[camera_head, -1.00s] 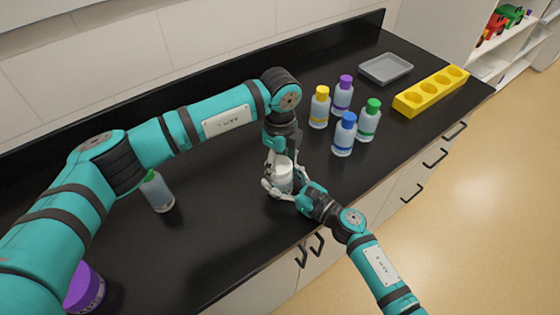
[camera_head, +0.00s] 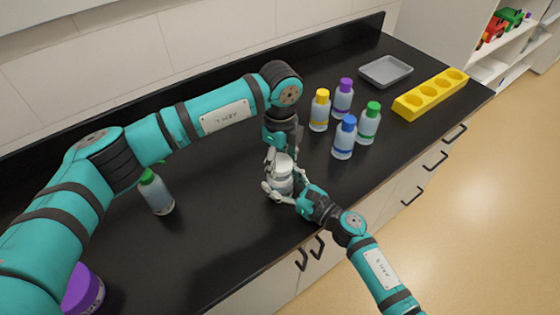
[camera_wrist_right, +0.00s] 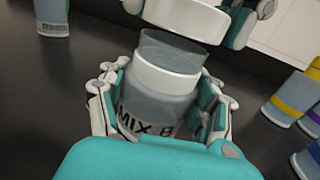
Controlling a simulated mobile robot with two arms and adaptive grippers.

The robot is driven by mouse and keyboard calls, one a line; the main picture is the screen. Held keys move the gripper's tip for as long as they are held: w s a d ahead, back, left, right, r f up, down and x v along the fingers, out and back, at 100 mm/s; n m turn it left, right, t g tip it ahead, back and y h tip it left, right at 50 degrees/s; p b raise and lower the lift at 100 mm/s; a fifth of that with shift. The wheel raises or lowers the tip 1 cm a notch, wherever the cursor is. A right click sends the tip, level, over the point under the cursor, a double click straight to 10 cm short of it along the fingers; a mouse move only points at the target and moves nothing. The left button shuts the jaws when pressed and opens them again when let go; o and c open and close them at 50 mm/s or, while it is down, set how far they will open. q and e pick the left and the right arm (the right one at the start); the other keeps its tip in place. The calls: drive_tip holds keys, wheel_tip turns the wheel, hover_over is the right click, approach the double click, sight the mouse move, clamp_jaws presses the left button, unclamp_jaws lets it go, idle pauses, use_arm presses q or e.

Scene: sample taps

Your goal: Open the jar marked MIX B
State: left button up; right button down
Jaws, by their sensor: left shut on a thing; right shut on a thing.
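The jar marked MIX B (camera_wrist_right: 160,103) stands upright in the right wrist view, its label facing the camera. My right gripper (camera_head: 280,187) is shut around the jar's body, a finger on each side. My left gripper (camera_head: 284,155) comes down from above and is shut on the white lid (camera_wrist_right: 182,20). The lid sits above the jar's white collar (camera_wrist_right: 165,80), with a grey translucent part (camera_wrist_right: 170,50) showing between them. In the head view the fingers partly hide the jar (camera_head: 282,181).
Bottles with yellow (camera_head: 320,110), purple (camera_head: 342,99), blue (camera_head: 344,137) and green (camera_head: 368,123) caps stand right of the jar. Behind them are a grey tray (camera_head: 386,71) and a yellow rack (camera_head: 431,93). Another green-capped bottle (camera_head: 156,192) and a purple-lidded container (camera_head: 83,290) stand left.

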sight(280, 162)
use_arm(q)
drive_tip(key=shift+r, duration=0.2)
drive_tip(key=shift+r, duration=1.9)
use_arm(e)
drive_tip(key=shift+c, duration=0.7)
unclamp_jaws()
